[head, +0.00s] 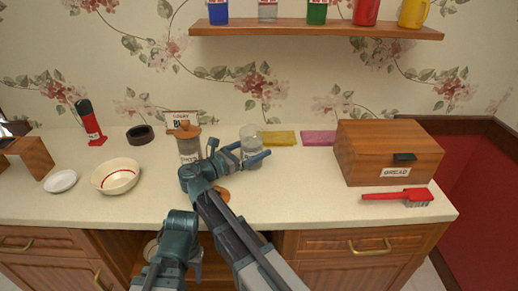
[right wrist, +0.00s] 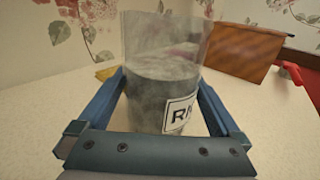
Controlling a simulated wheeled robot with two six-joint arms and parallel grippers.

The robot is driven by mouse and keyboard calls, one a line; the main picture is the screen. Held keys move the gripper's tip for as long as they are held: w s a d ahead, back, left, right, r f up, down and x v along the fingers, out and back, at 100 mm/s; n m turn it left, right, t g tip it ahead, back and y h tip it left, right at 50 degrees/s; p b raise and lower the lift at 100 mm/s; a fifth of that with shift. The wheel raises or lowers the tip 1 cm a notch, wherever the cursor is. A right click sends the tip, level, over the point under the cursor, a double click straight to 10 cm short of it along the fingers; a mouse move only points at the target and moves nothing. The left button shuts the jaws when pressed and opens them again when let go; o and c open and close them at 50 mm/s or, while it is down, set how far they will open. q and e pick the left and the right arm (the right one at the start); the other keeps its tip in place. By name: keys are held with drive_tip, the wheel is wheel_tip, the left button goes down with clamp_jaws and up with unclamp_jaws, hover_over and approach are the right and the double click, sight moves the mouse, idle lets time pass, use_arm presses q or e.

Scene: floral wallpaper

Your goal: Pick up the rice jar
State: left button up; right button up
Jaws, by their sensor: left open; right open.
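The rice jar (head: 251,137) is a clear open-topped glass standing upright on the counter. In the right wrist view the rice jar (right wrist: 160,88) shows dark grey contents and a white label, partly cut off, starting "RI". My right gripper (head: 250,154) is open, with its blue fingers on either side of the jar; in the wrist view a small gap shows beside the right finger, and contact on the left is unclear. My left gripper (head: 180,225) is low at the front of the counter, its fingers hard to make out, and away from the jar.
A lidded jar (head: 188,150) stands just left of the rice jar. An orange-brown round piece (head: 222,193) lies by my right wrist. A wooden bread box (head: 385,145), red brush (head: 395,195), yellow cloth (head: 280,138) and pink cloth (head: 318,138) are to the right; a bowl (head: 115,180) is left.

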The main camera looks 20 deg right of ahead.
drive_tip(key=shift+a, duration=0.2)
drive_tip(key=shift+c, duration=0.7)
drive_tip(key=shift+r, duration=0.1)
clamp_jaws()
wheel_tip(320, 180, up, 10)
drive_tip(key=p, duration=1)
